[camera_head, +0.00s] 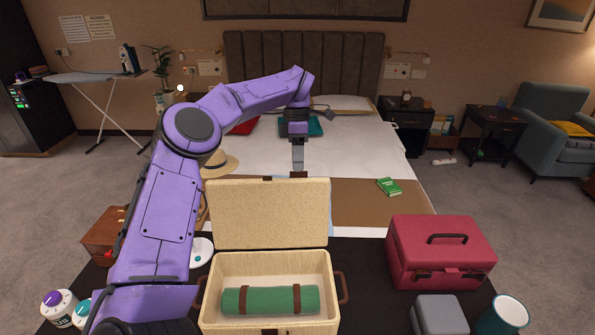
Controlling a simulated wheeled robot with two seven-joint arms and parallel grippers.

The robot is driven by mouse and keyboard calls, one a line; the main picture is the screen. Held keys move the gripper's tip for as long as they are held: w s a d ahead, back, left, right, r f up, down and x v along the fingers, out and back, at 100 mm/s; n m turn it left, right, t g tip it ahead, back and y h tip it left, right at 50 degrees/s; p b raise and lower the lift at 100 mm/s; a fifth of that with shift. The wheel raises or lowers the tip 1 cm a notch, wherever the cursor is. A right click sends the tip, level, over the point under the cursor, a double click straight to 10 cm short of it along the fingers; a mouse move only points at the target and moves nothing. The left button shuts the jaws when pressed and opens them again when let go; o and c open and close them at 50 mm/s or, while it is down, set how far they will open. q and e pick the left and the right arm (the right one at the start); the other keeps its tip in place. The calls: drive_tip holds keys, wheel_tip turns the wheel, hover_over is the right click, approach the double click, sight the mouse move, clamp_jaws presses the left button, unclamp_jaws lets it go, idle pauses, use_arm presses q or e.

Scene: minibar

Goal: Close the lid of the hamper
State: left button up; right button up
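The hamper (325,326) is a cream box with brown side handles on the dark surface in front of me. Its lid (267,215) stands open and upright at the back edge. A green roll with two brown straps (270,300) lies inside. My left gripper (298,167) points down just behind and above the lid's top edge, right of its middle, near a brown strap there. I cannot tell whether it touches the lid. Its fingers look like one narrow piece, so their opening is unclear. My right gripper is not in view.
A red case (440,253), a grey box (439,314) and a teal cup (503,315) stand to the right. Bottles (60,308) and a white plate (201,252) are at the left. A bed (350,153) with a straw hat (219,163) and a green packet (388,187) lies beyond.

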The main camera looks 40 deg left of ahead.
use_arm(q)
drive_tip(key=shift+w+d+f, duration=0.1)
drive_tip(key=shift+w+f, duration=0.05)
drive_tip(key=shift+f, duration=0.45)
drive_tip(key=shift+w+d+f, duration=0.1)
drive_tip(key=shift+w+f, duration=0.05)
drive_tip(key=shift+f, duration=0.45)
drive_tip(key=shift+s+f, duration=0.1)
drive_tip(key=shift+f, duration=0.05)
drive_tip(key=shift+s+r, duration=0.2)
drive_tip(key=shift+s, duration=0.15)
drive_tip(key=c, duration=0.4)
drive_tip(key=shift+w, duration=0.1)
clamp_jaws()
drive_tip(key=shift+f, duration=0.1)
